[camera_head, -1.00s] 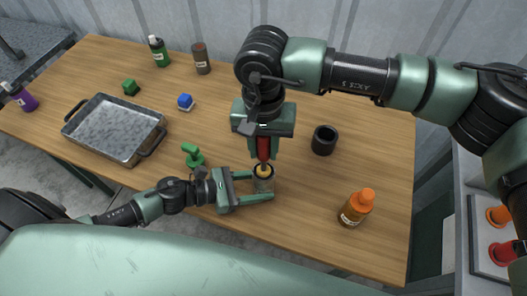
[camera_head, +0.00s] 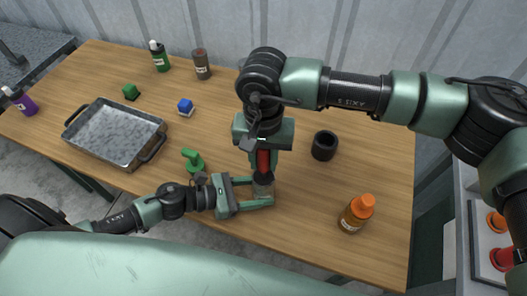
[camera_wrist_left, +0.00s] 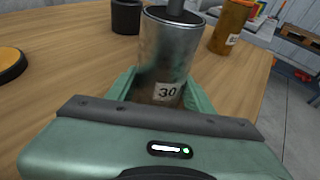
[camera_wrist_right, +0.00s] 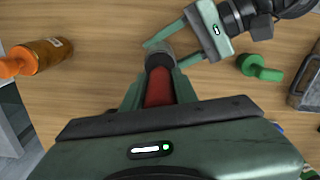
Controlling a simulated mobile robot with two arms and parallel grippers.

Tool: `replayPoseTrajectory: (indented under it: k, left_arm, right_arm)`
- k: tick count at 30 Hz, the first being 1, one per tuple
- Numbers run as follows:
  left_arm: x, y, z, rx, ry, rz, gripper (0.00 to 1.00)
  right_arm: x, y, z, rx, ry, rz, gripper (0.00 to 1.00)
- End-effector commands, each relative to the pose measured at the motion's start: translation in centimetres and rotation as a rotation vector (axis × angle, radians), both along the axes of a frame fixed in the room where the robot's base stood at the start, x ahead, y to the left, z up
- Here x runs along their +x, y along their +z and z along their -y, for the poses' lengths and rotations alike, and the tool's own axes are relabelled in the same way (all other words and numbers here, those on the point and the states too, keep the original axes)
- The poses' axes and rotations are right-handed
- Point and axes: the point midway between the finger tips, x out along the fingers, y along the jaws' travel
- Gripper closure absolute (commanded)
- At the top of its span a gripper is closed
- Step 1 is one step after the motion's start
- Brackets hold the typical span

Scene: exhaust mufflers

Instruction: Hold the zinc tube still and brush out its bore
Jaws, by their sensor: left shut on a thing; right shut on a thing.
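The zinc tube (camera_head: 264,191) is a grey metal cylinder standing upright near the table's front edge. Its "30" label shows in the left wrist view (camera_wrist_left: 167,60). My left gripper (camera_head: 261,193) is shut on the tube, one finger on each side. My right gripper (camera_head: 263,152) is above the tube, pointing down and shut on the red handle of the brush (camera_head: 264,162). The handle also shows in the right wrist view (camera_wrist_right: 158,88). A dark part of the brush enters the tube's top; its head is hidden inside.
A metal tray (camera_head: 112,133), small blocks and bottles are farther left and back.

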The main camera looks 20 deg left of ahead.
Motion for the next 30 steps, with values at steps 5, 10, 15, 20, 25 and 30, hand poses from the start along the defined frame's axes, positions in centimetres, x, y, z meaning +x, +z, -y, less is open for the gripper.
replayPoseTrajectory:
  k: [5,10,15,20,25,30]
  left_arm:
    - [0.1,0.2,0.0,-0.002,0.0,0.002,0.71]
    - [0.1,0.2,0.0,-0.002,0.0,0.002,0.71]
    - [0.1,0.2,0.0,-0.003,0.0,0.003,0.71]
    - [0.1,0.2,0.0,-0.002,0.0,0.002,0.71]
    - [0.1,0.1,0.0,-0.001,0.0,0.002,0.71]
    - [0.0,0.1,0.0,-0.001,0.0,0.002,0.71]
  right_arm:
    - [-0.1,-1.0,0.1,-0.002,0.0,-0.002,1.0]
    - [-0.1,-1.0,0.0,-0.002,0.001,-0.002,1.0]
    - [0.0,-0.7,0.0,-0.001,0.001,-0.001,1.0]
    - [0.0,0.6,0.0,0.0,0.001,0.001,1.0]
    - [0.0,2.1,0.0,-0.001,0.001,0.002,1.0]
    - [0.0,3.6,0.0,-0.001,0.001,0.001,1.0]
